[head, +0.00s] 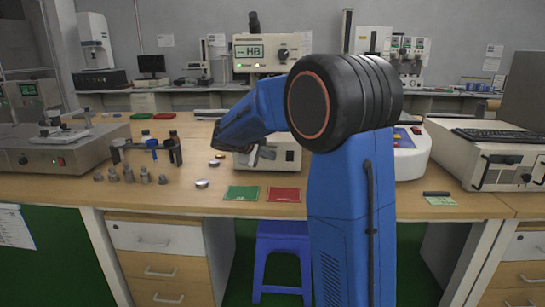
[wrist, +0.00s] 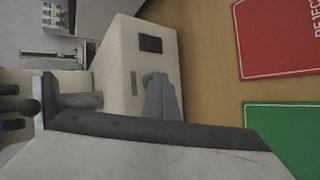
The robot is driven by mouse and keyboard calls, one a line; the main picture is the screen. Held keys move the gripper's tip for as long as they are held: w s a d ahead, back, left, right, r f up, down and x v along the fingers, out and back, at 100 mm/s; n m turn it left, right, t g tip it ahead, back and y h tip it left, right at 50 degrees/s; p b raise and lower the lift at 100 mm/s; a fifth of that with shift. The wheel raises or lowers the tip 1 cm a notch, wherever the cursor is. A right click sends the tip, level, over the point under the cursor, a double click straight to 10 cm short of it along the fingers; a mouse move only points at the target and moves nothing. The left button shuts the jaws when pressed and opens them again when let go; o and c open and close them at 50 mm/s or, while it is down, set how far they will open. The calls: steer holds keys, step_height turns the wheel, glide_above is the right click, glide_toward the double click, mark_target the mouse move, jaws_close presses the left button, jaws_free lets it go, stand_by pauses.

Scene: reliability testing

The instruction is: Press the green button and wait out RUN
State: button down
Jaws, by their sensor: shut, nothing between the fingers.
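The tester stands on the bench, its upper head (head: 285,52) showing a lit display that reads "HB". Its cream base (head: 290,158) is partly hidden by my blue arm. In the wrist view the base front (wrist: 120,65) carries a green button (wrist: 148,77) beside a dark switch (wrist: 150,43). My gripper (wrist: 160,80) is shut and empty, its tips over the button's edge and hiding part of it. I cannot tell whether they touch it. In the head view my gripper (head: 262,154) is in front of the base.
A green card (head: 241,192) and a red card (head: 283,194) lie on the bench in front of the tester. Several small metal pieces (head: 129,175) and a dark fixture (head: 150,146) stand to the left. A blue stool (head: 282,240) is below the bench.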

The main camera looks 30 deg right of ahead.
steer(key=shift+s+a, duration=0.1)
steer(key=shift+s, duration=0.05)
steer(key=shift+s+a, duration=0.35)
steer(key=shift+s, duration=0.15)
stand_by(0.3)
steer(key=shift+s+a, duration=0.7)
steer(key=shift+s, duration=0.35)
steer(key=shift+s+a, duration=0.7)
steer(key=shift+s, duration=0.35)
